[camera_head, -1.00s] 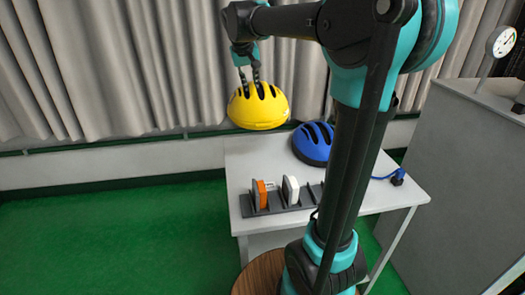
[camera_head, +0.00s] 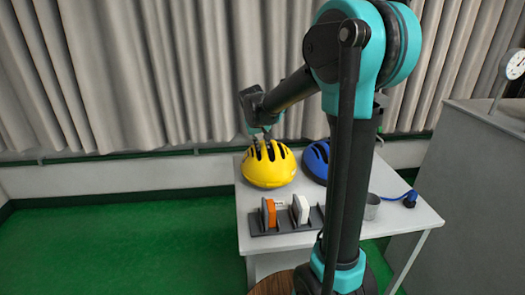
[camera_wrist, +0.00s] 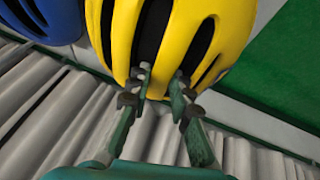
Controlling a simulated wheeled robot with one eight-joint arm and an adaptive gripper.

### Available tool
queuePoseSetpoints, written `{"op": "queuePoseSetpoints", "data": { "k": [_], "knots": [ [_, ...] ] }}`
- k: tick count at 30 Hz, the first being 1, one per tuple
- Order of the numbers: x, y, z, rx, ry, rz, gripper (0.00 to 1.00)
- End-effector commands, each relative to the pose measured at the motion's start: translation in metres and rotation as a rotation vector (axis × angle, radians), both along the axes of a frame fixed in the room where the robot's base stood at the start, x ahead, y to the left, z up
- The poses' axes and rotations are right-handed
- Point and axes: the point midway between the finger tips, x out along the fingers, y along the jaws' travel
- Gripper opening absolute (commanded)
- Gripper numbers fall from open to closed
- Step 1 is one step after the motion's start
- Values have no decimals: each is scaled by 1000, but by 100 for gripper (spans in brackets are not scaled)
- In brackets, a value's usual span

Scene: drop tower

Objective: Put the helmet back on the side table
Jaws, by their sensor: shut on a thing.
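The yellow helmet (camera_head: 268,166) is at the back left of the white side table (camera_head: 400,219) in the head view. My gripper (camera_head: 261,140) is shut on it from above, at its vent slots. In the wrist view, the fingers (camera_wrist: 160,88) reach into the slots of the yellow helmet (camera_wrist: 185,35). The helmet is over or on the tabletop; I cannot tell whether its underside touches. A blue helmet (camera_head: 316,160) stands to its right, partly hidden behind my arm.
A dark rack (camera_head: 259,224) with an orange item (camera_head: 269,213) and a white item (camera_head: 300,208) lies at the table's front. A grey cabinet (camera_head: 480,190) stands at far right.

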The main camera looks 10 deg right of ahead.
Motion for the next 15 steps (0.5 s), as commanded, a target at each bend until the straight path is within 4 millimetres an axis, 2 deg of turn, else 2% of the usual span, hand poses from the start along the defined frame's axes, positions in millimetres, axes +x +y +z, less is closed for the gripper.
{"op": "queuePoseSetpoints", "data": {
  "k": [3,6,15],
  "knots": [
    [0,0,-17,0,0,0,0],
    [0,0,-24,0,0,0,0],
    [0,0,-25,0,0,0,0]
  ]
}}
